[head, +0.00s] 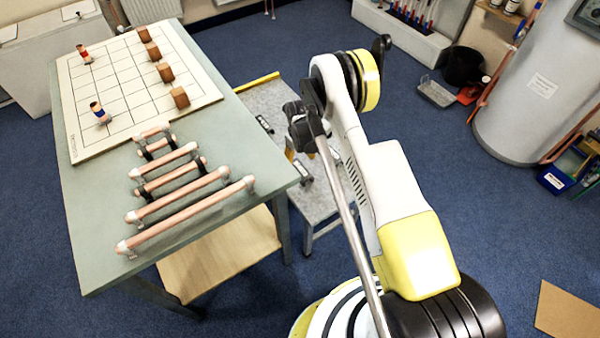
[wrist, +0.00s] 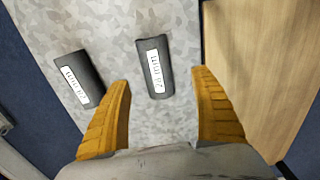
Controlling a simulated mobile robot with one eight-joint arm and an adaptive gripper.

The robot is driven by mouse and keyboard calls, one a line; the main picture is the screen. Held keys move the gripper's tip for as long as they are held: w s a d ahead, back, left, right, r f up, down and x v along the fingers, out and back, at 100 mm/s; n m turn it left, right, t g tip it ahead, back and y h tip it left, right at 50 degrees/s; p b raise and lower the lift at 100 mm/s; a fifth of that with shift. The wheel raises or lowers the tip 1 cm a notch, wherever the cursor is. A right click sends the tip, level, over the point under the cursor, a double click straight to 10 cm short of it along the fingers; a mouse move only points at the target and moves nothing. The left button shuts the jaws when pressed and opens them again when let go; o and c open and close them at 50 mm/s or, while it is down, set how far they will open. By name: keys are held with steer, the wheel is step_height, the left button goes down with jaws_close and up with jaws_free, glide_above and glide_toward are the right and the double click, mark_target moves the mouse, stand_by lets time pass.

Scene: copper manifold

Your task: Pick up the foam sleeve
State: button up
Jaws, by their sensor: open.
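Two short dark grey foam sleeves with white printed labels lie apart on a grey speckled step top (wrist: 115,20). In the wrist view one foam sleeve (wrist: 154,67) lies between and just beyond my fingertips. The other foam sleeve (wrist: 79,78) lies tilted to the left, outside my left finger. My gripper (wrist: 162,76) is open, its yellow fingers apart with nothing held. In the head view one sleeve (head: 264,124) shows left of my arm's end and another (head: 303,171) below it. My fingers are mostly hidden there behind my arm. The gap between fingers and sleeve is hard to judge.
A green table (head: 210,152) stands left of the step, with a gridded board (head: 120,85), wooden blocks and several copper pipes (head: 190,215). A wooden lower shelf (head: 220,255) lies beneath it. A grey tank (head: 535,110) stands far right. Blue floor is open between.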

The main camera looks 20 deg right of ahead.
mark_target(301, 168)
steer(key=f+b, duration=0.1)
steer(key=f, duration=0.1)
steer(key=f+b, duration=0.1)
steer(key=f, duration=0.1)
steer(key=f+b, duration=0.1)
steer(key=f, duration=0.2)
steer(key=shift+w+d+f, duration=0.1)
steer(key=shift+d, duration=0.2)
steer(key=c, duration=1.1)
